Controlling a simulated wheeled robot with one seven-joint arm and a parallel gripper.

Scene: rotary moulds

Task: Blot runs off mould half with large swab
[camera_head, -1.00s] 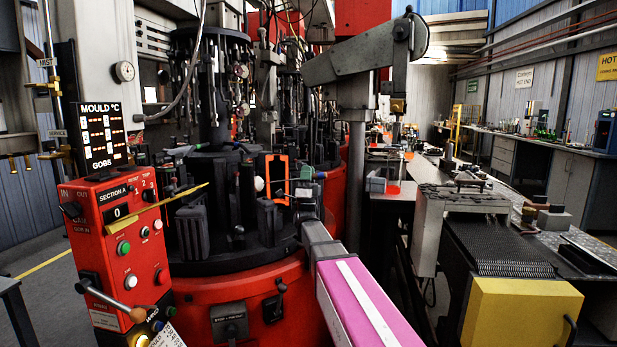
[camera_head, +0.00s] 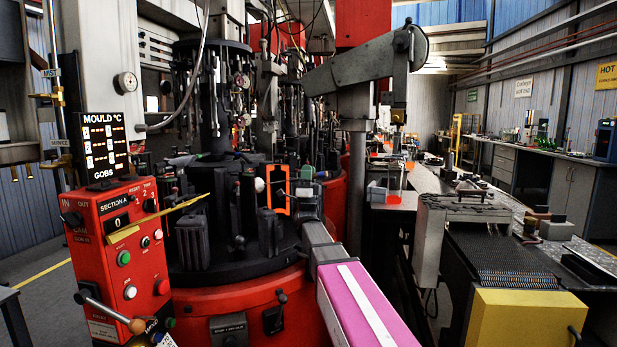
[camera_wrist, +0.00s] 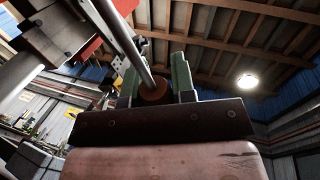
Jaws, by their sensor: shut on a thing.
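A mould half (camera_head: 278,209), dark with a bright orange rim, stands upright on the black round machine table. My gripper (camera_head: 308,175) is small in the head view, at the right of the orange rim, with green finger parts. It is shut on a thin rod, which I take as the large swab; its pale round head (camera_head: 259,185) shows just left of the rim. I cannot tell whether the head touches the mould half. In the wrist view, the green fingers of my gripper (camera_wrist: 156,84) close around a brown round part on the grey rod (camera_wrist: 128,45).
Dark upright blocks (camera_head: 192,238) stand on the table left of the mould half. A red control box (camera_head: 122,255) with a lever and a yellow bar is at front left. A grey post (camera_head: 357,190) and a conveyor (camera_head: 497,257) stand to the right.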

